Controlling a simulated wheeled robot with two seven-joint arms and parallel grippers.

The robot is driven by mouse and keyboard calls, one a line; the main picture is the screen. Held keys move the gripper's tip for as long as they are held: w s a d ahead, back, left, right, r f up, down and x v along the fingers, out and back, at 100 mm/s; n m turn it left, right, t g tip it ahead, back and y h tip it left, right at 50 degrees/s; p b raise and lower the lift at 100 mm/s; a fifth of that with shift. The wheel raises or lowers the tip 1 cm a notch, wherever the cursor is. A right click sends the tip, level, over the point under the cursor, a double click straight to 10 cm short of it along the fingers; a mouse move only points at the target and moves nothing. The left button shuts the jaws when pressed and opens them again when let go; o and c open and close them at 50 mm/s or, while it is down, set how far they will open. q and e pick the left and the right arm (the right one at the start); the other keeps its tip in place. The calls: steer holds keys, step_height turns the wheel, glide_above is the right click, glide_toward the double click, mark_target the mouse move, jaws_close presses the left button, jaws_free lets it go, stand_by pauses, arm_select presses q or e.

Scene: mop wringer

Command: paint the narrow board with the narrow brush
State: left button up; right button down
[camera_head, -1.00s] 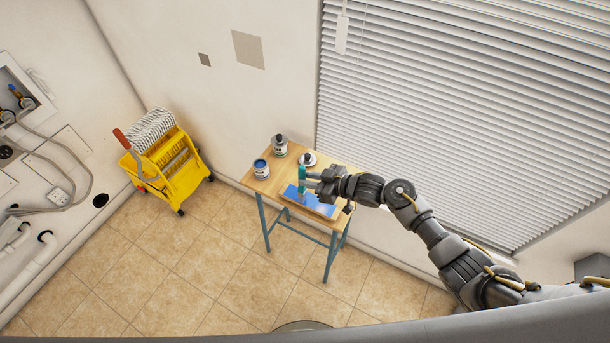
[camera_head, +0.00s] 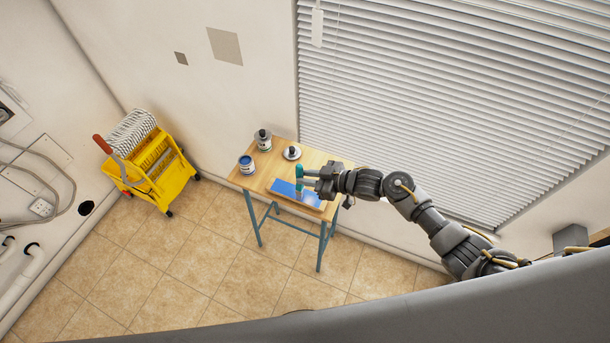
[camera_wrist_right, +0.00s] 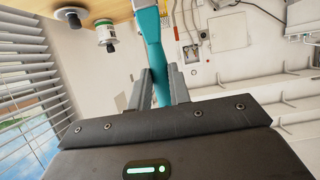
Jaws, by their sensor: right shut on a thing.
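The board (camera_head: 284,187) lies on the small wooden table, its visible top blue. My right gripper (camera_head: 309,174) is over the board, shut on the teal handle of a brush (camera_head: 299,172). The brush points down at the board; whether its bristles touch is too small to tell. In the right wrist view the teal brush handle (camera_wrist_right: 151,40) runs up from between the two fingers (camera_wrist_right: 160,88). An open can of blue paint (camera_head: 246,165) stands on the table left of the board. My left gripper is in neither view.
A dark-topped can (camera_head: 263,140) and a low round item with a dark top (camera_head: 291,153) stand at the back of the table (camera_head: 240,179). A yellow mop bucket (camera_head: 165,175) stands left on tiled floor. Window blinds (camera_head: 440,90) are close behind the table.

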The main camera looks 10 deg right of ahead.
steer(key=shift+s+d, duration=0.3)
steer(key=shift+d, duration=0.2)
steer(key=shift+s+d, duration=0.3)
steer(key=shift+d, duration=0.2)
steer(key=shift+d, duration=0.1)
steer(key=shift+s+d+f, duration=0.1)
steer(key=shift+s+d, duration=0.65)
steer(key=shift+d, duration=0.25)
steer(key=shift+s+d, duration=0.1)
steer(key=shift+s+d, duration=0.3)
steer(key=shift+d, duration=0.2)
steer(key=shift+s+d, duration=0.3)
steer(key=shift+d, duration=0.2)
